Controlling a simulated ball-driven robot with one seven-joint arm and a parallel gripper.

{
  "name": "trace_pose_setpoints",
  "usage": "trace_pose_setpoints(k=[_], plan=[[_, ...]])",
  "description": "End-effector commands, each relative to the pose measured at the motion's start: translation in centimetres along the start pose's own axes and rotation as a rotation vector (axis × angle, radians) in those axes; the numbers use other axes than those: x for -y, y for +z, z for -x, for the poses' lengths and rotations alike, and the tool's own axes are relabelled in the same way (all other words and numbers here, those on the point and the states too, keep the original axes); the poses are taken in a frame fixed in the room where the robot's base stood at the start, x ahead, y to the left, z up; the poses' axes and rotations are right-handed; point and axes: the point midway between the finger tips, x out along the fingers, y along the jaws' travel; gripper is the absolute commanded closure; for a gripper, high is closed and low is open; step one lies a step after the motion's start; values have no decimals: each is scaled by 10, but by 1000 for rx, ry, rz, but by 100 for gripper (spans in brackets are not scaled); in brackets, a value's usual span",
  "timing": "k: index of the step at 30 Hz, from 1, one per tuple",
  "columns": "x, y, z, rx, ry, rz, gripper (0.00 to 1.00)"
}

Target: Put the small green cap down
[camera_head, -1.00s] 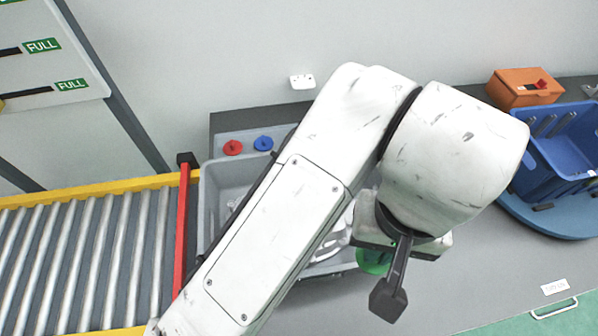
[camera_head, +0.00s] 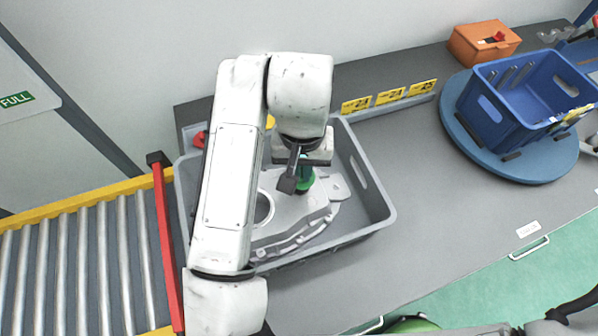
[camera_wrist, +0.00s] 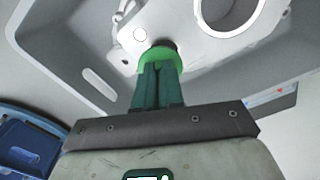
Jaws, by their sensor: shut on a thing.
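The small green cap (camera_head: 304,182) is held at the end of my gripper (camera_head: 303,168), over the grey casting in the grey tote. In the wrist view the cap (camera_wrist: 157,55) shows as a green rim with a dark top, between the green fingers of my gripper (camera_wrist: 158,72). The fingers are shut on it. The aluminium casting (camera_head: 315,222) lies in the tote (camera_head: 377,222) with a large round bore at its left. I cannot tell whether the cap touches the casting. My arm hides part of the tote's left side.
A blue crate (camera_head: 492,124) stands on a round blue turntable (camera_head: 462,134) at the right. An orange box (camera_head: 462,48) is at the back. Yellow labels (camera_head: 390,96) line a rail behind the tote. A roller conveyor (camera_head: 80,262) with a red bar (camera_head: 168,245) lies left. Bench between tote and turntable is clear.

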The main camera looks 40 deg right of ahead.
Motion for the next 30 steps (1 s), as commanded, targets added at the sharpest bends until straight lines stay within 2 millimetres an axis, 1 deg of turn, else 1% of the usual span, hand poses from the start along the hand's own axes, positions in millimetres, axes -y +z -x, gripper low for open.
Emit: trace_pose_setpoints(k=[5,9,12,15,21,29,30], plan=[[5,-7,-10,1,-1,-1,100],[6,-7,-28,2,0,2,100],[5,-8,-38,0,0,0,100],[5,-8,-41,-1,-1,-1,100],[5,-8,-42,-1,-1,-1,100],[5,-8,-49,-1,-1,0,100],[6,-8,-49,-1,-1,0,90]])
